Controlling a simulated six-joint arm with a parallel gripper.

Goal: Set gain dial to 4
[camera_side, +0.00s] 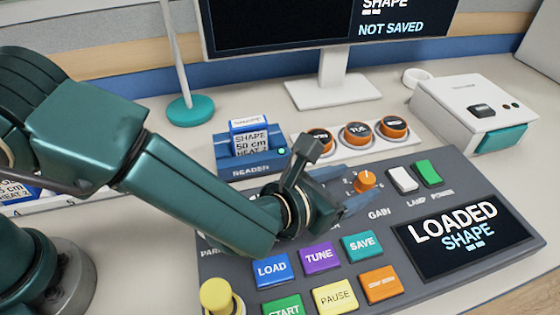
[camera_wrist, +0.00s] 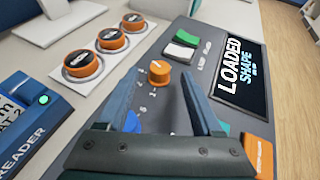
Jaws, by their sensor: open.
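The gain dial (camera_side: 365,181) is a small orange knob on the dark console, above the printed word GAIN. It also shows in the wrist view (camera_wrist: 159,72), with white scale numbers beside it. A pale mark is on its top, but I cannot read which number it points to. My gripper (camera_side: 356,190) is open and empty, with its blue fingers reaching toward the dial. In the wrist view the dial appears between the two fingertips (camera_wrist: 164,76). I cannot tell whether either finger touches it. My gripper hides part of the scale in the side view.
White and green switches (camera_side: 415,175) stand right of the dial. Coloured buttons (camera_side: 318,257) and a LOADED SHAPE screen (camera_side: 468,235) lie nearer the front. Behind are the blue reader (camera_side: 250,150) with a card and several orange-rimmed pucks (camera_side: 357,134). A monitor reads NOT SAVED.

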